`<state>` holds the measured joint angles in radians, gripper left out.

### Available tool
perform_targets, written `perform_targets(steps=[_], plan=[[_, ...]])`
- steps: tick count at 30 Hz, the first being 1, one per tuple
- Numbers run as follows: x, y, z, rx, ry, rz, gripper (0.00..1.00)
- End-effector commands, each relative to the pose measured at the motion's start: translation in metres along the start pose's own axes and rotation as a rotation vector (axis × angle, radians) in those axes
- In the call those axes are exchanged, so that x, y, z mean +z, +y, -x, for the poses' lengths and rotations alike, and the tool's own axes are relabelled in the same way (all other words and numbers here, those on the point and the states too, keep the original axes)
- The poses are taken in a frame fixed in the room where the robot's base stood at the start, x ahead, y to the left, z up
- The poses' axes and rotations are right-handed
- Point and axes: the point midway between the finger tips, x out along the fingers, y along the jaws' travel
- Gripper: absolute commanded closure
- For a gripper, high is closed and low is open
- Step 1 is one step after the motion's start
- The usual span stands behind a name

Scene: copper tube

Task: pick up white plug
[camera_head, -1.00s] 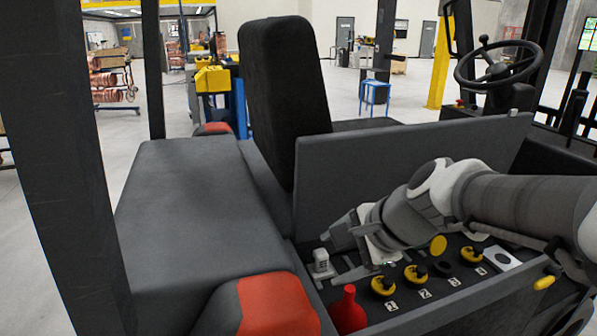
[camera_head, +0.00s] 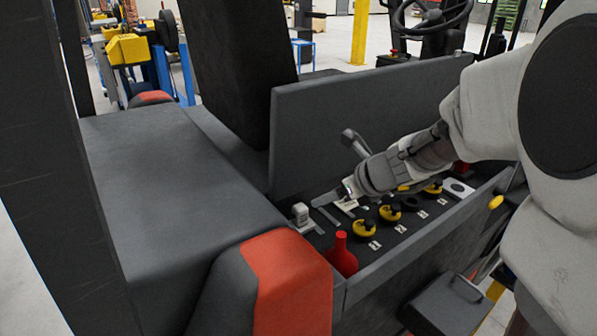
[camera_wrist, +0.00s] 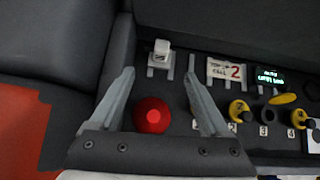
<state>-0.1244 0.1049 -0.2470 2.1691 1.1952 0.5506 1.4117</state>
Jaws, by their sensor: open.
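The white plug (camera_head: 300,213) stands upright on the dark panel in the head view, at the panel's left end. In the wrist view the white plug (camera_wrist: 160,54) sits beyond the fingertips, between their lines. My gripper (camera_head: 337,200) is over the panel, to the right of the plug in the head view. In the wrist view my gripper (camera_wrist: 160,75) is open, its two grey fingers apart with nothing held between them.
A red bottle-shaped object (camera_head: 342,255) stands near the plug; from above it is a red round shape (camera_wrist: 151,115) between the fingers. Several yellow-black knobs (camera_head: 390,213) line the panel. A grey upright board (camera_head: 365,125) stands behind it, and a grey cushion (camera_head: 165,185) lies left.

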Motion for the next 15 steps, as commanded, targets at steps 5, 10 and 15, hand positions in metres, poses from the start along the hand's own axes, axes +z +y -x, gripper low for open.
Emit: perform_targets(steps=[5, 10, 15], plan=[[-0.002, -0.004, -0.009, -0.007, 0.0, -0.056, 0.2], [-0.004, -0.004, -0.034, -0.007, 0.001, -0.061, 0.2], [-0.004, -0.004, -0.07, -0.006, 0.003, -0.058, 0.2]])
